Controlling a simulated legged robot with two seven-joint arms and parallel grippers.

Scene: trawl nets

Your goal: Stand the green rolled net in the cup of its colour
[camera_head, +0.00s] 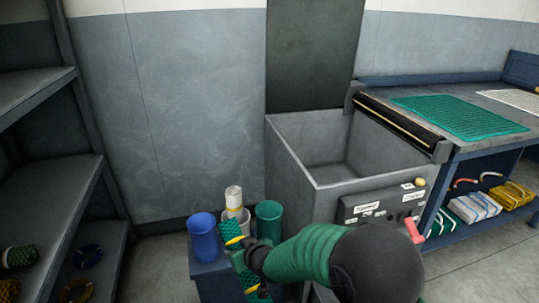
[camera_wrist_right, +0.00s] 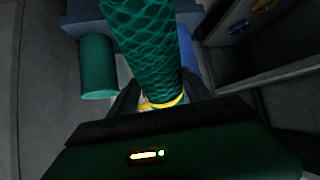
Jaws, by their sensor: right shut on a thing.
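The green rolled net (camera_head: 229,230) is a netted roll with a yellow band. My right gripper (camera_head: 246,263) is shut on it; in the right wrist view the gripper (camera_wrist_right: 155,105) closes near the band, and the net (camera_wrist_right: 145,40) sticks out beyond. The net is in front of the cups in the head view and partly hidden by the gripper. The green cup (camera_head: 268,220) stands on a small blue stand, just right of the net; it also shows in the right wrist view (camera_wrist_right: 97,68). My left gripper is not in view.
A blue cup (camera_head: 203,238) and a pale cup (camera_head: 241,217) holding a white roll (camera_head: 233,197) stand beside the green cup. A grey bin (camera_head: 290,160) is behind to the right. Shelves (camera_head: 50,190) are at left, a bench with a green net (camera_head: 460,117) at right.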

